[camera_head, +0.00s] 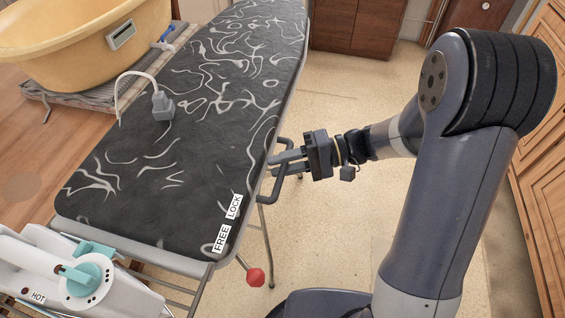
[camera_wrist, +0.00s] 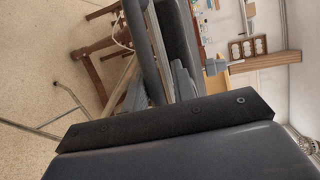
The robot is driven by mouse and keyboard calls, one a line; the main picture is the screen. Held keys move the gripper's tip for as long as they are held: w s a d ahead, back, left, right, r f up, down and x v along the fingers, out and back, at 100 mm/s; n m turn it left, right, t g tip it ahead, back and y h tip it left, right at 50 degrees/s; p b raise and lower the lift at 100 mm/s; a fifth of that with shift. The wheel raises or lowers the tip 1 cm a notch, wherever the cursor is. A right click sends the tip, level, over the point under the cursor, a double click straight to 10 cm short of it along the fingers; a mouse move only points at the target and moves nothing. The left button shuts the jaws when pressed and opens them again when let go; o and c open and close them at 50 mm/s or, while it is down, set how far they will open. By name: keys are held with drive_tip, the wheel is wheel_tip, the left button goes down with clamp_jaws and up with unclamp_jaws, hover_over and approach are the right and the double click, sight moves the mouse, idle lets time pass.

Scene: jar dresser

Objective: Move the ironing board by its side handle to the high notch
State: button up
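The ironing board (camera_head: 185,135), with a black cover and pale swirls, runs from the near left to the back. Its dark side handle (camera_head: 283,187) sticks out from the right edge. My gripper (camera_head: 280,163) is at this handle, its fingers pointing left toward the board. In the wrist view, the handle (camera_wrist: 144,45) runs between the two separated fingers (camera_wrist: 160,88); whether they touch it is unclear. The labels FREE (camera_head: 221,238) and LOCK (camera_head: 234,206) lie on the near right corner. A red knob (camera_head: 256,278) sits below that corner. The high notch cannot be made out.
A white and teal iron (camera_head: 85,275) marked HOT stands at the near left. A grey plug (camera_head: 162,105) with a white cord lies on the board. A yellow tub (camera_head: 75,35) stands at the back left. Wooden cabinets (camera_head: 550,150) line the right. Floor right of the board is clear.

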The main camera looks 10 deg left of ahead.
drive_tip(key=shift+d, duration=0.1)
drive_tip(key=shift+w+d, duration=0.15)
drive_tip(key=shift+d, duration=0.1)
drive_tip(key=v, duration=1)
drive_tip(key=x, duration=1)
drive_tip(key=shift+s+a+f, duration=0.1)
drive_tip(key=shift+s+a, duration=0.1)
drive_tip(key=shift+a, duration=0.1)
drive_tip(key=shift+f, duration=0.3)
